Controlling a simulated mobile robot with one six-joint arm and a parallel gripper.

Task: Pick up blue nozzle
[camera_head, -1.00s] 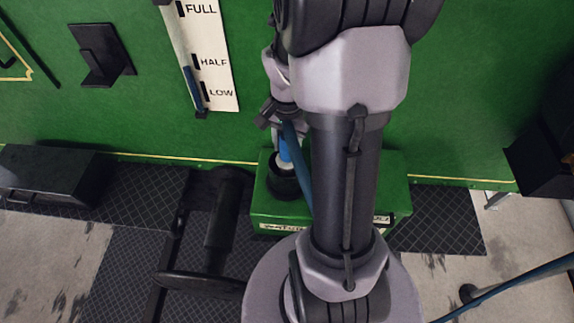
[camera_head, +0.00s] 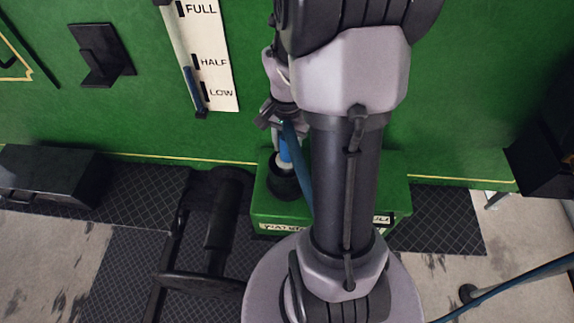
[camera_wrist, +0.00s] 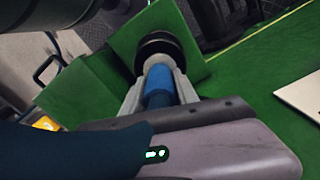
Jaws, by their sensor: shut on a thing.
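The blue nozzle (camera_head: 284,148) stands at a black round socket (camera_head: 284,181) on top of a green box (camera_head: 262,208), with a pale collar at its lower end. The wrist view shows the nozzle (camera_wrist: 158,82) between the two grey fingers of my gripper (camera_wrist: 157,75), which is shut on it. The black socket (camera_wrist: 160,45) lies just beyond the fingertips there. A blue hose (camera_head: 299,172) hangs beside the nozzle in the head view. My arm hides the right part of the box, and I cannot tell whether the nozzle's end is clear of the socket.
A green wall with a level gauge (camera_head: 222,60) and a black bracket (camera_head: 102,55) rises behind. A black box (camera_head: 50,178) sits at the far left.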

